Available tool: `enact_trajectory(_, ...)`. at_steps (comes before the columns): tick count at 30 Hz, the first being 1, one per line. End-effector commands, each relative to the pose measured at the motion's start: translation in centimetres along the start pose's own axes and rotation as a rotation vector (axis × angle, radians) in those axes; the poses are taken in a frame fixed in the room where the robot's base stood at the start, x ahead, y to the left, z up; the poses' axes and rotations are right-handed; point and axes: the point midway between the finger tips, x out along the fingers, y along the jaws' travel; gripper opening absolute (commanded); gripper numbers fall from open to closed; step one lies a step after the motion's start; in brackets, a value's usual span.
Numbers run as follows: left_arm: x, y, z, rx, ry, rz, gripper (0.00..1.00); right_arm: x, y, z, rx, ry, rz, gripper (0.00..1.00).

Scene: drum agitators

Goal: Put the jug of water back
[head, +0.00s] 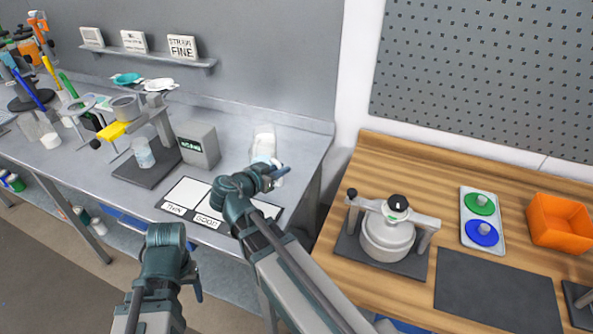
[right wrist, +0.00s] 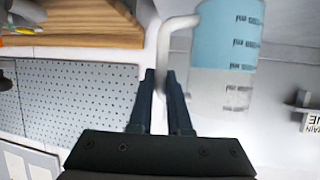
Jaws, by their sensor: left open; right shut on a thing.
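The clear jug (head: 264,140) is at the right end of the grey bench, near the back wall. In the right wrist view, which is upside down, the jug (right wrist: 222,90) shows dark graduation marks, blue water in its lower part and a pale handle (right wrist: 163,48). My right gripper (head: 277,174) is shut on the handle, with its fingers (right wrist: 160,80) on either side. I cannot tell whether the jug's base touches the bench. My left gripper (head: 195,284) is low in front of the bench, open and apart from the jug.
A grey display box (head: 197,145) and a stand holding a yellow part (head: 112,130) are left of the jug. A marked white-panel mat (head: 188,196) lies at the bench front. A wooden counter (head: 345,268) with a lidded pot (head: 387,238) is right, across a gap.

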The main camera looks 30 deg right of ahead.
Motion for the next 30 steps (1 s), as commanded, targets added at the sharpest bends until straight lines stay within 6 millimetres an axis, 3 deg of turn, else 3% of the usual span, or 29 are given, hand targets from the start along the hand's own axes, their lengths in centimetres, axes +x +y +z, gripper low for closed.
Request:
enact_trajectory(5, 0.1, 0.0, 0.0, 0.000, 0.000, 0.000, 0.66, 0.5, 0.0, -0.2, 0.001, 0.001, 0.002, 0.00)
enact_trajectory(21, 1.2, 0.1, -0.1, 0.000, 0.000, 0.000, 0.66, 11.5, 1.1, -3.4, 0.002, 0.000, 0.002, 0.00)
enact_trajectory(30, 1.4, 0.1, -0.1, 0.000, 0.000, 0.000, 0.66, 14.0, 1.5, -4.2, 0.000, 0.000, 0.000, 0.00)
